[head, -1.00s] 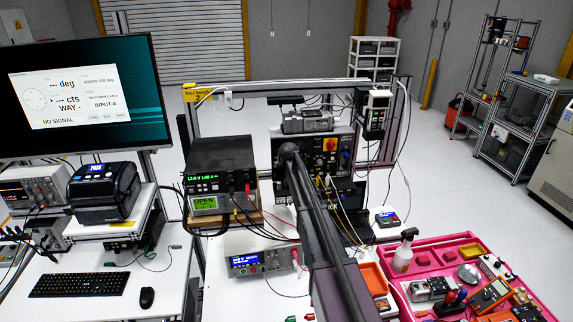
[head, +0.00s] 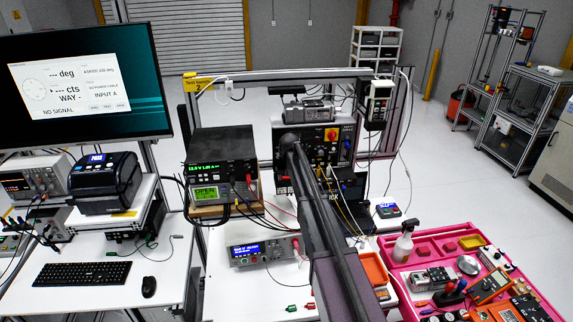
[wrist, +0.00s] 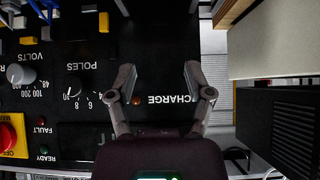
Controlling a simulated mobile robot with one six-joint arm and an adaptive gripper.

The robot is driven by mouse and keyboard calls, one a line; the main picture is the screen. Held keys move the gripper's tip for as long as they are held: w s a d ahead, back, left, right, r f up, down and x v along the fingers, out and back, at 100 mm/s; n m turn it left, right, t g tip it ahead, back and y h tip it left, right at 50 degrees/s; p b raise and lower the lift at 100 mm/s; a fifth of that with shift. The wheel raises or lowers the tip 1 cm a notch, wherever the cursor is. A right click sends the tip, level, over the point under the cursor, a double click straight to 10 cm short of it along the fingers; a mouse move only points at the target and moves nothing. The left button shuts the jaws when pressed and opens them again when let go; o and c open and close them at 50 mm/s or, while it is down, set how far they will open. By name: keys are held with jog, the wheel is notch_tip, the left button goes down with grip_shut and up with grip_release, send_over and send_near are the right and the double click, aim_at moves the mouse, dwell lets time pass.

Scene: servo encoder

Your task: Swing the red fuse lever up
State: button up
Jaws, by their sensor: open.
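My gripper (wrist: 155,82) is open and empty in the wrist view, its two fingers spread in front of a black control panel (wrist: 90,75). A small orange-red lamp (wrist: 136,101) sits beside the left finger, and the word CHARGE is printed between the fingers. I cannot make out a red fuse lever for certain in either view. A red knob on a yellow plate (wrist: 10,136) is at the left edge; a similar switch shows on the panel in the head view (head: 331,134). There my arm hides the gripper and part of the panel.
Yellow terminals and grey knobs (wrist: 73,87) stand out from the panel. A beige block (wrist: 275,40) and a dark ribbed box (wrist: 280,120) lie right of the gripper. Cables hang before the panel. A pink tray (head: 395,270) of tools is at lower right.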

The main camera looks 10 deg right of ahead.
jog(key=shift+n+g+h, duration=0.4)
jog(key=shift+n+h, duration=0.1)
jog(key=shift+h, duration=0.2)
jog(key=s+f+b, duration=0.3)
jog(key=s+f, duration=0.1)
jog(key=s, duration=0.1)
jog(key=s+f+b, duration=0.2)
jog(key=s, duration=0.1)
jog(key=shift+s+a+f+b, duration=0.1)
jog(key=shift+s+f+b, duration=0.05)
jog(key=shift+f+b, duration=0.2)
jog(key=s+a+n+t+h+b, duration=0.6)
jog(key=s+n+t+b, duration=0.2)
jog(key=n+b, duration=0.4)
jog(key=s+b, duration=0.1)
jog(key=b, duration=0.1)
jog(key=shift+s+t+b, duration=0.15)
jog(key=shift+t+b, duration=0.15)
jog(key=x, duration=1.4)
